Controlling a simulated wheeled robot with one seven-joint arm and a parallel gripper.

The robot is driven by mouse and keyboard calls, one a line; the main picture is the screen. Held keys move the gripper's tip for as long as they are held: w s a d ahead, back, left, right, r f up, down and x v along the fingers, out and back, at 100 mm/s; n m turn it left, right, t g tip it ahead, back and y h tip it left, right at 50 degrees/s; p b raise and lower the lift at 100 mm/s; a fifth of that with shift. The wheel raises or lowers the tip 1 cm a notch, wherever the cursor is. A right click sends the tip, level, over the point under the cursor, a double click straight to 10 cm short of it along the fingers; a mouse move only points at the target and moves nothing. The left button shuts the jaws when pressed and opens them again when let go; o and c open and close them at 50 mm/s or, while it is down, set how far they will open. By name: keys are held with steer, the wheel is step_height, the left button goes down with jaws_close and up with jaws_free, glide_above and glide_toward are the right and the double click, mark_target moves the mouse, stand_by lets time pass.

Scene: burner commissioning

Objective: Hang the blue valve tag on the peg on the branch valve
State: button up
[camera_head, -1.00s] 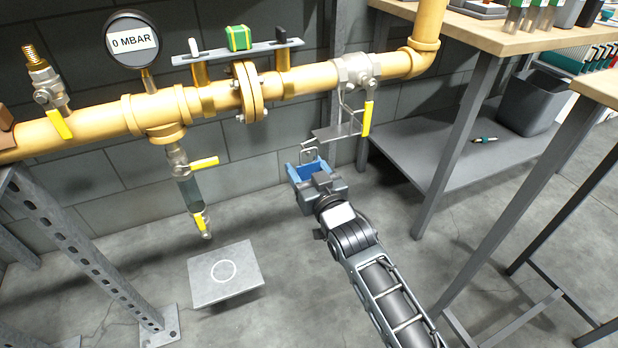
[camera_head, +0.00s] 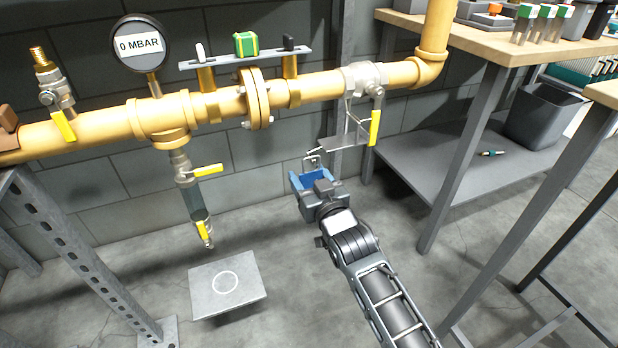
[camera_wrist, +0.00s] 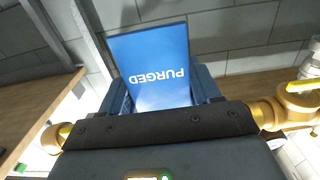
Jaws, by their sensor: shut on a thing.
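My gripper (camera_head: 312,181) is shut on the blue valve tag (camera_head: 316,178). In the wrist view the tag (camera_wrist: 158,66) stands up between the jaws, its white word PURGED upside down. In the head view a small metal loop (camera_head: 312,160) shows above the tag. The branch valve (camera_head: 365,78), with a yellow lever (camera_head: 374,128), sits on the right of the yellow pipe. A thin peg-like rod (camera_head: 319,152) sticks out at the plate's left end, close to the loop. I cannot tell whether they touch.
The yellow pipe (camera_head: 225,103) runs above and behind my gripper. A drain branch with yellow levers (camera_head: 207,170) hangs to the left, over a low grey plate (camera_head: 228,283). A workbench with a grey leg (camera_head: 460,150) and lower shelf stands right. The floor around my arm is clear.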

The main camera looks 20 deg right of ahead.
steer(key=o, duration=1.1)
steer(key=shift+s+p, duration=1.2)
steer(key=shift+s, duration=2.75)
steer(key=s+f+g, duration=0.1)
steer(key=s+f, duration=0.1)
steer(key=s, duration=0.7)
steer(key=s+f, duration=0.2)
steer(key=s, duration=0.6)
steer(key=s+r+g, duration=0.1)
steer(key=s+r, duration=0.2)
steer(key=s, duration=0.7)
steer(key=s+r, duration=0.2)
steer(key=s, duration=0.8)
steer(key=s+r+g, duration=0.1)
steer(key=s+r, duration=0.7)
step_height(320, 180, up, 18)
steer(key=p, duration=1.9)
steer(key=shift+w+r, duration=0.15)
steer(key=shift+r, duration=0.05)
